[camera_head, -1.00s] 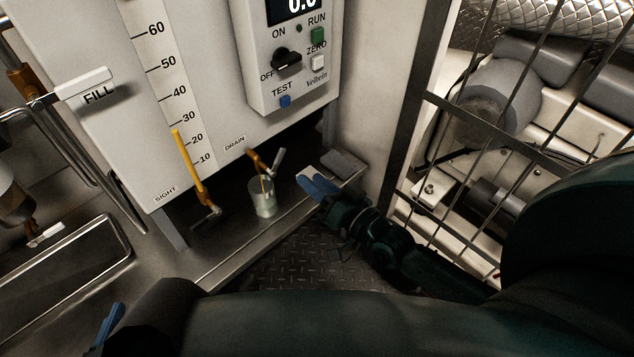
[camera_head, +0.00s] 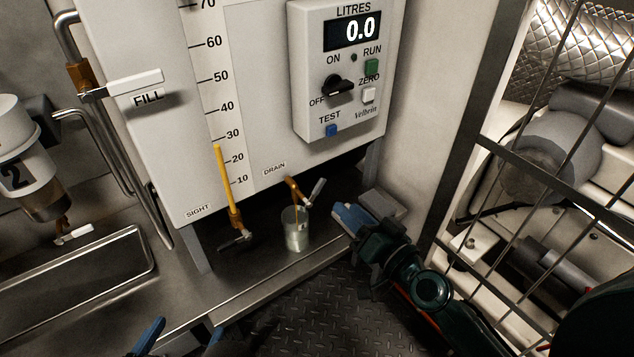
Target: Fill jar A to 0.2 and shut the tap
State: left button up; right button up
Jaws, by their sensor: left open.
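A small clear jar (camera_head: 297,238) stands upright on the metal ledge under the brass DRAIN tap (camera_head: 293,188). It bears a small mark I cannot read, and its fill level is unclear. An orange streak shows at its mouth; I cannot tell whether it is spout or liquid. The tap's grey lever (camera_head: 316,191) slants up to the right. My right gripper (camera_head: 354,217) is right of the jar, apart from it; its blue fingers look close together, but their gap is unclear. My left gripper (camera_head: 182,338) is open at the bottom edge, its blue fingers apart, with nothing seen between them.
A panel (camera_head: 349,70) reads 0.0 litres. The sight scale (camera_head: 232,120) has a yellow column reaching just below 30. A FILL lever (camera_head: 133,85) is at left, above a metal trough (camera_head: 75,290). A wire guard (camera_head: 500,160) stands at right. A grey block (camera_head: 384,203) lies behind my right gripper.

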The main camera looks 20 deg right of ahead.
aim_at(322, 185)
jog(key=x, duration=1.2)
jog(key=shift+w, duration=0.1)
jog(key=shift+c, duration=0.3)
grip_shut()
